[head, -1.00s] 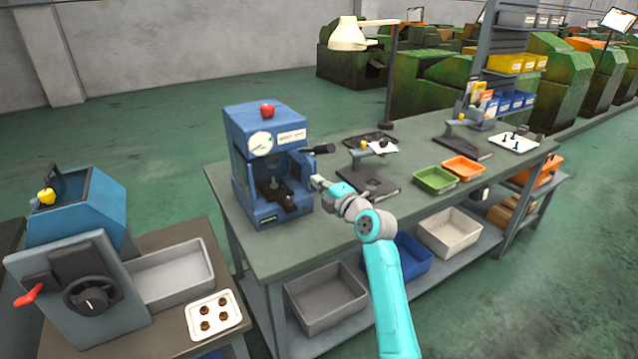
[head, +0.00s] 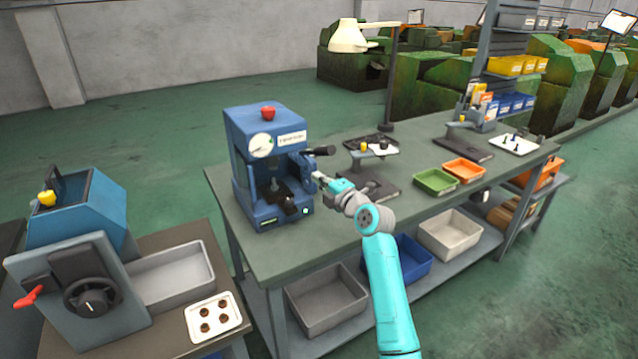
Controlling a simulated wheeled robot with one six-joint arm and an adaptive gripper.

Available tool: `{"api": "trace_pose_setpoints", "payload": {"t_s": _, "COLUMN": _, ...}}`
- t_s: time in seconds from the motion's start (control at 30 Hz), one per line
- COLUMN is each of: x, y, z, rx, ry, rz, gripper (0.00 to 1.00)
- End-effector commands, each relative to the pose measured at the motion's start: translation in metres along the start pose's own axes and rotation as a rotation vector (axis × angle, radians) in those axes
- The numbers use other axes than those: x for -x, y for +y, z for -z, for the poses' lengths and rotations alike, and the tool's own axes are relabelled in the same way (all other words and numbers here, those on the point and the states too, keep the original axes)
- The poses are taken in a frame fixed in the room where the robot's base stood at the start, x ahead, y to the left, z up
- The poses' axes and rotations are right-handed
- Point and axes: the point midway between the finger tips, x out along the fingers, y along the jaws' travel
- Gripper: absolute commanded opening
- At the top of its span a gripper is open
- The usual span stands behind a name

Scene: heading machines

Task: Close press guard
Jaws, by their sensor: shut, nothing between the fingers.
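The blue press (head: 241,165) stands at the left end of the workbench, with a red button on top, a round gauge and a dark lever (head: 320,150) at its right. A see-through, blue-tinted guard seems to show across its front opening, with a small pale spot (head: 305,210) low at its right. Its exact edges and whether it is fully closed are hard to tell. My gripper (head: 317,178) is shut and empty, at the right front edge of the press, below the lever. I cannot tell whether it touches the guard.
The green workbench (head: 330,250) carries a dark fixture (head: 376,187), a green bin (head: 436,182) and an orange bin (head: 465,171) to the right. A lamp (head: 350,37) stands behind. A blue machine (head: 80,215) stands left, beside a tray (head: 213,317).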

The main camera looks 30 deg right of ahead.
Motion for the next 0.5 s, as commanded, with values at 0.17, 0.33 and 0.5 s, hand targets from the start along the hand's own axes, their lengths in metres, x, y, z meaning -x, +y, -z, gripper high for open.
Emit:
{"api": "trace_pose_setpoints", "payload": {"t_s": 0.17, "x": 0.029, "y": -0.002, "z": -0.001, "rx": 0.000, "ry": -0.001, "rz": 0.001, "gripper": 0.00}}
{"api": "trace_pose_setpoints", "payload": {"t_s": 0.33, "x": 0.064, "y": -0.002, "z": 0.000, "rx": -0.002, "ry": -0.001, "rz": 0.001, "gripper": 0.00}}
{"api": "trace_pose_setpoints", "payload": {"t_s": 0.5, "x": 0.093, "y": -0.001, "z": 0.000, "rx": -0.002, "ry": 0.000, "rz": 0.002, "gripper": 0.00}}
